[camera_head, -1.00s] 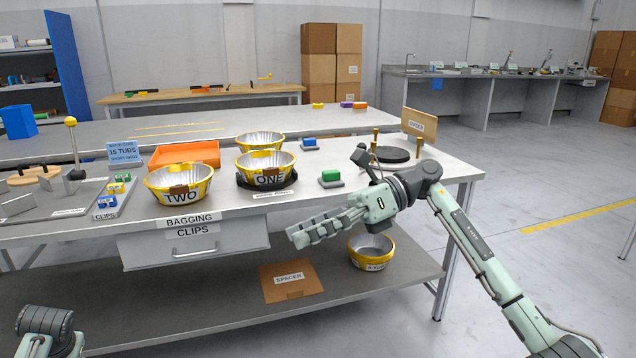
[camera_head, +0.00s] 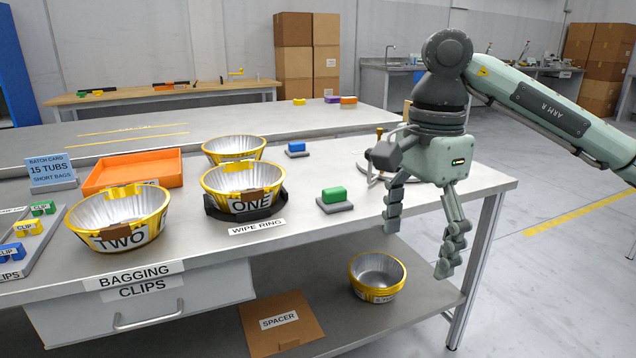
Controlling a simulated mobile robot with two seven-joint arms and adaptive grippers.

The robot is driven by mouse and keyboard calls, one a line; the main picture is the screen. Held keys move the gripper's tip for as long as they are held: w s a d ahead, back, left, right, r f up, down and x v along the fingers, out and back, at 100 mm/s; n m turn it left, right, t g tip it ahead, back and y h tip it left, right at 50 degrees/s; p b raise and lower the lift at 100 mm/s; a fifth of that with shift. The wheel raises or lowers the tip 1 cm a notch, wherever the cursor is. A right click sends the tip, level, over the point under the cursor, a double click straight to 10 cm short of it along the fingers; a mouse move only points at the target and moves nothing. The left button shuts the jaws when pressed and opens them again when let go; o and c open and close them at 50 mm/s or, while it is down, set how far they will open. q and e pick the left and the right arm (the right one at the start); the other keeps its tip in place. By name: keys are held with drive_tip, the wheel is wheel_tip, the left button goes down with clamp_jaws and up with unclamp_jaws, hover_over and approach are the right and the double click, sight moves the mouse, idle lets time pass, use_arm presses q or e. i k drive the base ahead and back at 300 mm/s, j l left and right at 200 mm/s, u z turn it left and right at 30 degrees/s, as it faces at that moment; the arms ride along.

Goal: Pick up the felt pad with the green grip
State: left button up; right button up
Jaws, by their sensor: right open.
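The felt pad with the green grip (camera_head: 334,197) lies on the table to the right of the tub marked ONE. Its green block sits on a flat grey pad. Another pad, with a blue grip (camera_head: 296,149), lies farther back. My right gripper (camera_head: 417,250) is open and empty, fingers pointing down, near the table's front right edge. It is to the right of the green-grip pad and apart from it. My left gripper is out of view.
Tub ONE (camera_head: 219,184) stands in the wipe ring, with tub TWO (camera_head: 90,214) to its left. An orange tray (camera_head: 158,167) lies behind them. A round item with brass posts is partly hidden behind my right gripper. A tub (camera_head: 377,286) and spacer board (camera_head: 256,338) are on the lower shelf.

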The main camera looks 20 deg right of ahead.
sight(334, 200)
drive_tip(key=i, duration=1.1)
